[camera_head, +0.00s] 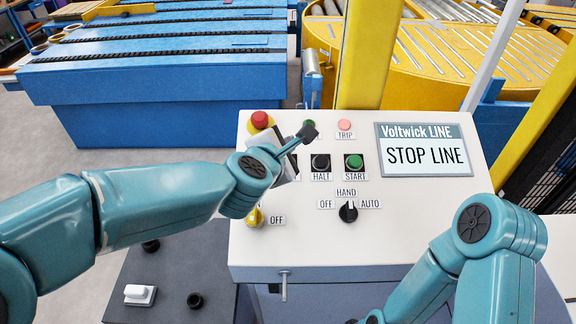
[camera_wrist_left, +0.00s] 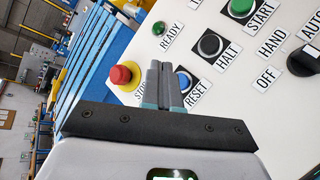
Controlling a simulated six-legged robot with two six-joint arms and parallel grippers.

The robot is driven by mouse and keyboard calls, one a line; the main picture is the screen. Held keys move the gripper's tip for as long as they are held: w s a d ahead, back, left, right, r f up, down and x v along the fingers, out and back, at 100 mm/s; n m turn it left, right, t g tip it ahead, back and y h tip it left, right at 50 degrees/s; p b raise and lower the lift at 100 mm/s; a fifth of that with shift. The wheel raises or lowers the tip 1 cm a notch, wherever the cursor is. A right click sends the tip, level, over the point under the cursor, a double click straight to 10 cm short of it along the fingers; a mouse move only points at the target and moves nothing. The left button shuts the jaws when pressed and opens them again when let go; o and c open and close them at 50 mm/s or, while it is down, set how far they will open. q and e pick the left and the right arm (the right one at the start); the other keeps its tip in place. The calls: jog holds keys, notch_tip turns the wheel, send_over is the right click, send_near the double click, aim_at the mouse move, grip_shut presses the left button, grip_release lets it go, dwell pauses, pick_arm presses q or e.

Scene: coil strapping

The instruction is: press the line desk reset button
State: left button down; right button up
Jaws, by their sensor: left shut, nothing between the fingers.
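The line desk (camera_head: 300,235) is a pale sloped panel in front of me. Its blue reset button (camera_wrist_left: 184,80) with the RESET label (camera_wrist_left: 198,94) shows in the left wrist view, just right of my fingertips and partly covered by them. In the head view my left gripper and wrist hide this button. My left gripper (camera_head: 308,132) is shut and empty over the upper left of the desk; its closed fingers also show in the left wrist view (camera_wrist_left: 161,84). I cannot tell whether they touch the button. My right arm is at the lower right, its gripper out of view.
Near the fingers are the red stop button (camera_head: 260,119), black HALT button (camera_head: 320,162) and green START button (camera_head: 354,162). A mode knob (camera_head: 348,211) and yellow knob (camera_head: 254,217) sit lower. The screen (camera_head: 425,150) reads STOP LINE. A yellow post (camera_head: 368,60) stands behind.

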pick_arm(q)
jog(key=f+b, duration=0.1)
jog(key=w+f, duration=0.1)
jog(key=f, duration=0.1)
jog(key=w+f+b, duration=0.1)
jog(key=shift+a+f+b, duration=0.15)
jog(key=shift+f+b, duration=0.05)
jog(key=shift+b, duration=0.1)
jog(key=shift+f+b, duration=0.3)
jog(key=shift+b, duration=0.1)
jog(key=shift+w+f, duration=0.2)
jog(key=shift+w, duration=0.1)
jog(key=shift+s+r, duration=0.1)
jog(key=shift+s, duration=0.1)
jog(key=shift+w, duration=0.1)
pick_arm(e)
notch_tip(320, 180, down, 5)
jog(key=shift+r, duration=0.15)
pick_arm(q)
jog(key=shift+w, duration=0.1)
pick_arm(e)
jog(key=shift+w+a, duration=0.1)
